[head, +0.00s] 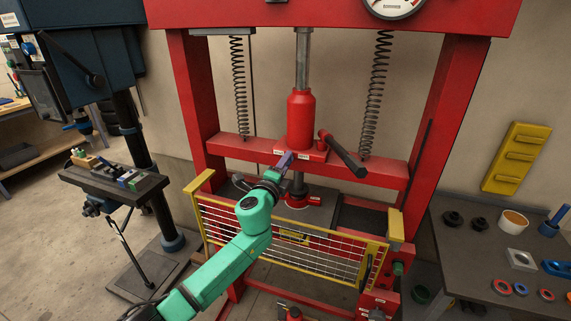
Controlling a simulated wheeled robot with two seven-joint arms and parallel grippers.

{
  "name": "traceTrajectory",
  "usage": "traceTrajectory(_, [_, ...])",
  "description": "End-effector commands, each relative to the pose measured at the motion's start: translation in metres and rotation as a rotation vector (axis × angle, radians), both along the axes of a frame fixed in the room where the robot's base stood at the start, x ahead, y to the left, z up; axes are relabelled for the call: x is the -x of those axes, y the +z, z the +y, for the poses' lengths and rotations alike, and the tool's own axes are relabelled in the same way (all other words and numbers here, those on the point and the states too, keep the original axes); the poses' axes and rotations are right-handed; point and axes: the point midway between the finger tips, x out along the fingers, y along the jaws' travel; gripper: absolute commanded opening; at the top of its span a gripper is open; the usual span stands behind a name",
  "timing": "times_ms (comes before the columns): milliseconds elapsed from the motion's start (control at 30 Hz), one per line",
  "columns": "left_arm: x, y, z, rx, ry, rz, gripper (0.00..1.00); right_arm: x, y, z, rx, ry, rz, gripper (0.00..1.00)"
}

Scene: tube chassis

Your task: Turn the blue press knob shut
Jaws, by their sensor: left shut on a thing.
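The blue press knob (285,160) is a small purplish-blue piece at the lower front left of the red bottle jack (300,118) on the press. My left arm, green and dark, reaches up from the bottom over the yellow guard. My left gripper (280,168) is at the knob and shut on it. The fingertips are small here and partly cover the knob, so its exact angle is hard to read. My right gripper is not in view.
A yellow-framed mesh guard (325,262) stands in front of the press, below my forearm. A drill press (125,150) stands left; a grey table (470,245) with rings and cups stands right.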

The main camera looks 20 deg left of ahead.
Motion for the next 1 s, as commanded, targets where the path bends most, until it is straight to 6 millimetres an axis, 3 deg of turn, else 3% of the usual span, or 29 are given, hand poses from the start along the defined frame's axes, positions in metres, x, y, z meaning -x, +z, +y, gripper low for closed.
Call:
traceTrajectory(300, [0.0, -0.001, 0.0, -0.004, 0.0, 0.002, 0.0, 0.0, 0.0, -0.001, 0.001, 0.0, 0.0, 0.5])
traceTrajectory(333, [0.0, -0.001, 0.0, -0.004, 0.0, 0.002, 0.49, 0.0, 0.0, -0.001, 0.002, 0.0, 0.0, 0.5])
traceTrajectory(400, [0.0, -0.001, 0.0, -0.003, 0.0, 0.002, 0.72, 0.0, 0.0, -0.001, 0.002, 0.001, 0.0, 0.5])
traceTrajectory(767, [0.003, -0.001, 0.0, -0.002, 0.0, 0.0, 0.72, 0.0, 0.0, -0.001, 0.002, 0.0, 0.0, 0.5])
traceTrajectory(867, [0.013, -0.001, 0.001, -0.002, 0.0, 0.0, 0.72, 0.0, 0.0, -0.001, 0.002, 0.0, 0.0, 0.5])
traceTrajectory(1000, [0.042, -0.004, 0.003, -0.003, -0.002, 0.002, 0.72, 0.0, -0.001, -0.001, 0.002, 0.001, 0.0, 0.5])
